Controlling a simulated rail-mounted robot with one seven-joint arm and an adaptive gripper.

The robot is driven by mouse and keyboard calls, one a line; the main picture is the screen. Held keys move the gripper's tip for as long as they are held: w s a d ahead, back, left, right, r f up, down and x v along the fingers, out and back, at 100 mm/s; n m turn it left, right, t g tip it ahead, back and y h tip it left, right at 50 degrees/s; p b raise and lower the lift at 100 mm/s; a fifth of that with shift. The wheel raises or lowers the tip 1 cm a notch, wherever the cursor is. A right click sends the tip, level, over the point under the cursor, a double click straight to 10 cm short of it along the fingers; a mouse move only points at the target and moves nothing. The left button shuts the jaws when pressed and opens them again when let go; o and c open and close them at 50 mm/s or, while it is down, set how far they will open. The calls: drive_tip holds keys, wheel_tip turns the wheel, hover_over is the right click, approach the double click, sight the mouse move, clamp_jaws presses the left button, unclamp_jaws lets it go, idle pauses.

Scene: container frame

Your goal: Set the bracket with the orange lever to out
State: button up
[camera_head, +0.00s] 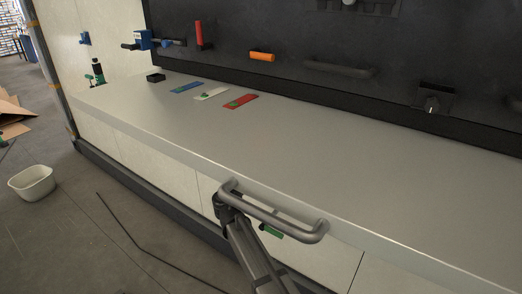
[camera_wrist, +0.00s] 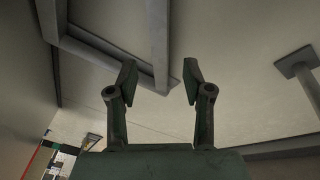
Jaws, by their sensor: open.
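An orange lever (camera_head: 262,57) lies roughly level against the dark back panel above the worktop in the head view. I cannot make out a separate bracket around it. My gripper (camera_wrist: 160,80) is open in the wrist view, its two fingers apart with nothing between them. Behind the fingers is a grey angled bar frame (camera_wrist: 158,45) on a pale surface; no orange shows there. In the head view my arm reaches up to the front edge of the worktop, well away from the orange lever. The fingers cannot be made out in that view.
The worktop (camera_head: 300,150) is mostly clear, with blue (camera_head: 187,87), white (camera_head: 211,94) and red (camera_head: 240,101) plates at the left. A red upright handle (camera_head: 199,34), a grey bar (camera_head: 340,69) and a knob (camera_head: 431,104) are on the panel. A white tub (camera_head: 33,183) stands on the floor.

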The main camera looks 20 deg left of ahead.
drive_tip(key=w+p, duration=0.1)
drive_tip(key=w, duration=0.9)
drive_tip(key=shift+w+a, duration=0.1)
drive_tip(key=shift+w, duration=0.2)
clamp_jaws()
